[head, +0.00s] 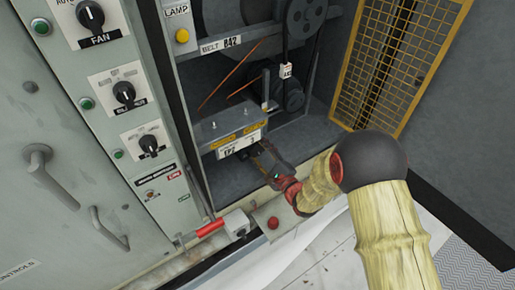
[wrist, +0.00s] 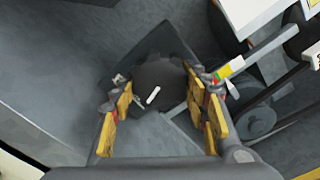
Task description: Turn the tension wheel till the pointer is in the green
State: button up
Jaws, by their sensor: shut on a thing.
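The tension wheel (wrist: 160,78) is a dark, lobed knob with a white mark on its face; the mark slants up to the right in the wrist view. My gripper (wrist: 164,98) has its yellow-padded fingers on either side of the wheel and is shut on it. In the head view my gripper (head: 258,156) is low in the open bay, just below the labelled motor mount, and the wheel is mostly hidden there. A small scale (wrist: 230,68) with green, yellow and red bands shows beside the right finger. I cannot make out where its pointer lies.
The motor mount (head: 228,124) has yellow and white labels. Belt and pulleys (head: 286,85) are above right. A yellow mesh guard (head: 400,58) stands open at right. A switch panel (head: 124,95) is at left, with a red-handled tool (head: 210,228) and a red button (head: 273,222) below.

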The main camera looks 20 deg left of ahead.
jog(key=shift+m, duration=0.3)
jog(key=o, duration=1.1)
jog(key=shift+o, duration=0.2)
jog(key=shift+d, duration=0.1)
jog(key=v, duration=1.1)
jog(key=shift+s+d, duration=0.3)
